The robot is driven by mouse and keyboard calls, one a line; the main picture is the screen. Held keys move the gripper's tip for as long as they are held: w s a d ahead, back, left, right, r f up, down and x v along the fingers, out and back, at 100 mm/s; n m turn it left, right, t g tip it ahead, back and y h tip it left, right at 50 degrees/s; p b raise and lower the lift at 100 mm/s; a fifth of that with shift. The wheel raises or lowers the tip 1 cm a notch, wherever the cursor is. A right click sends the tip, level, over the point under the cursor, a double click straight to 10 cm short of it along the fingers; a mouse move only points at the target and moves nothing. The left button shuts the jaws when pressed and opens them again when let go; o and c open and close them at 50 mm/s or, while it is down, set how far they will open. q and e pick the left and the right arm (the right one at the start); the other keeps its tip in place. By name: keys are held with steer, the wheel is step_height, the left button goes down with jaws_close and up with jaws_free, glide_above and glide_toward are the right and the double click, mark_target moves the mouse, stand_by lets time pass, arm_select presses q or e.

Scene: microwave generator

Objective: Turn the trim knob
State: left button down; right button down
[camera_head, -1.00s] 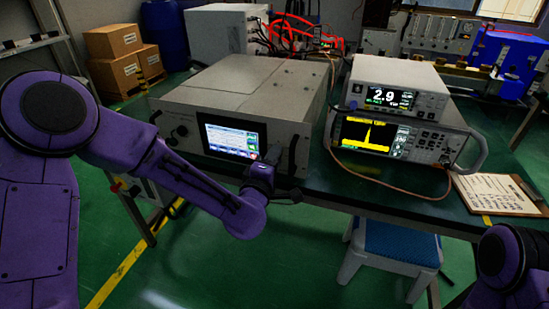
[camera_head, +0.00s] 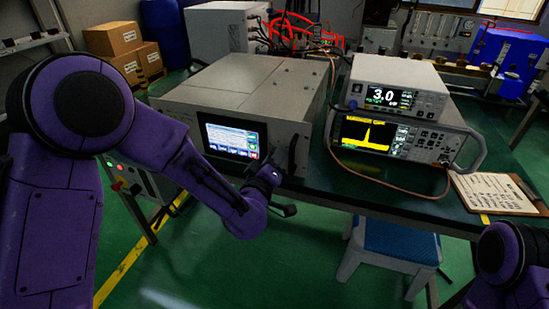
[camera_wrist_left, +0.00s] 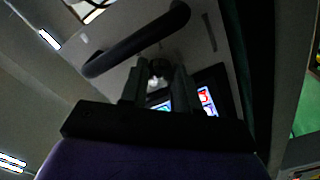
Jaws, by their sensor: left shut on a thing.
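The generator (camera_head: 245,85) is a grey box with a lit screen (camera_head: 230,139) on its front panel.
A black panel handle (camera_wrist_left: 135,42) runs close to my left fingers. Right of the generator, a meter reading 3.0 (camera_head: 400,92) sits on an analyzer (camera_head: 400,135) with a yellow trace. A clipboard (camera_head: 495,193) lies at the right. A blue-topped stool (camera_head: 398,240) stands in front.

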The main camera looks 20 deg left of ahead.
stand_by(0.4)
arm_select(q)
steer(key=c, duration=1.1)
jaws_free()
steer(key=shift+s, duration=0.15)
steer(key=s+p, duration=0.2)
steer(key=s, duration=0.8)
steer(key=shift+s+a, duration=0.2)
